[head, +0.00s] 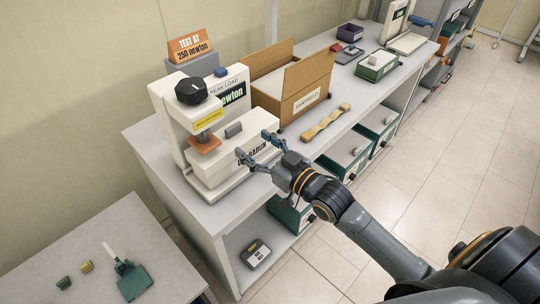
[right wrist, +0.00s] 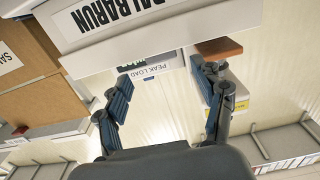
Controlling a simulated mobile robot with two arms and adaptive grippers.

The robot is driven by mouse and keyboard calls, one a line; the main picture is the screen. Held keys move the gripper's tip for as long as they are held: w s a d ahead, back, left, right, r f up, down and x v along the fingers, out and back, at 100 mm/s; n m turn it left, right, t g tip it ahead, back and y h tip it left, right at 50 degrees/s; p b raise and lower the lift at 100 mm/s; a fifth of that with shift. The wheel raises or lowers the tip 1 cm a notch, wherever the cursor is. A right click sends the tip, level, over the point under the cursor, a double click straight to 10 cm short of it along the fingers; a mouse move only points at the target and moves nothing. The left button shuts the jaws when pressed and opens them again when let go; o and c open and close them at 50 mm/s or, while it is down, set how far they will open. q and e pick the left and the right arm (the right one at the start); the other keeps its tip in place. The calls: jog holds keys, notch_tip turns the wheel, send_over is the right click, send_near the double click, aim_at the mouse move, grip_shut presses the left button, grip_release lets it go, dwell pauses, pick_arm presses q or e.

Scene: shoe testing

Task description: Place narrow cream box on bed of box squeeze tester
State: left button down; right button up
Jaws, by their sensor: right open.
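My left gripper is out of view.
A large open cardboard box (head: 292,88) stands right of the tester on the grey bench (head: 148,150). A wavy wooden piece (head: 326,122) lies in front of it. Green bins sit on the shelf below. A lower table (head: 85,250) at bottom left holds small items.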

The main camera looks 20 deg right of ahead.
jog(key=v, duration=0.5)
jog(key=shift+s+d, duration=0.1)
jog(key=shift+s, duration=0.1)
